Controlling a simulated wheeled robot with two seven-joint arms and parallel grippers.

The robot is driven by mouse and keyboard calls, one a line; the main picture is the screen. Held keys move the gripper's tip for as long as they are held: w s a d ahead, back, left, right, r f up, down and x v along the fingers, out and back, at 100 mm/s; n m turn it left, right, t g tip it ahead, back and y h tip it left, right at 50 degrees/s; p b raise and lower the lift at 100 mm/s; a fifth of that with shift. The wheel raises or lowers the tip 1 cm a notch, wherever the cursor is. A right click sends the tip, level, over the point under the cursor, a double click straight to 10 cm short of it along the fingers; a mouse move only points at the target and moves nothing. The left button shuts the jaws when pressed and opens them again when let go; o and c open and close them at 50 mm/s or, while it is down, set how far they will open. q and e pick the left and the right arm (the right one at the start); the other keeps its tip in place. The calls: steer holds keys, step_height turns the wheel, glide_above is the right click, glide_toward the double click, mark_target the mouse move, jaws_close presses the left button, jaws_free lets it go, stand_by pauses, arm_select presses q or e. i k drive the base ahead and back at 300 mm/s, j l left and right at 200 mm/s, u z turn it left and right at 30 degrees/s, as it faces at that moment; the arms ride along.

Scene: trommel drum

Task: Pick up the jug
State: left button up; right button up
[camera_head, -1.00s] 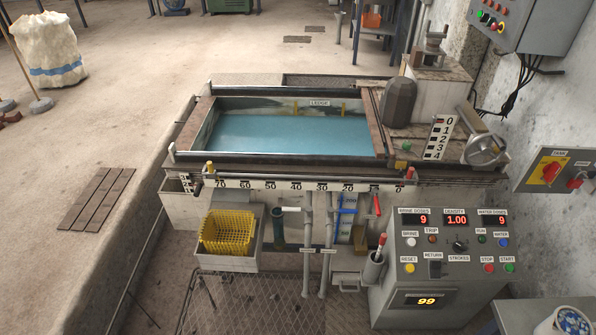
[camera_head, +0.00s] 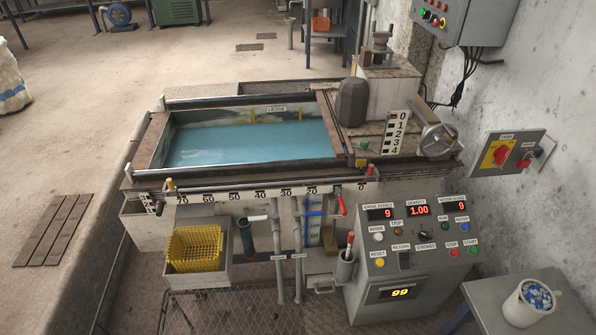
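A white jug (camera_head: 518,312) stands on a grey table (camera_head: 483,297) at the lower right. It is upright and filled near the top with blue and white pieces. A handle seems to show on its right side, near the picture's edge, but I cannot make out its shape clearly. Neither of my grippers is in view.
A grey control console (camera_head: 412,251) stands just left of the table. A tank of blue liquid (camera_head: 250,143) is left of centre, with a yellow basket (camera_head: 195,249) in front. A wall box with a red switch (camera_head: 506,153) hangs above the table.

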mark_target(531, 300)
steer(key=z, duration=2)
steer(key=i+j, duration=0.15)
steer(key=i+j+z, duration=0.15)
steer(key=j, duration=0.5)
steer(key=i+z, duration=0.05)
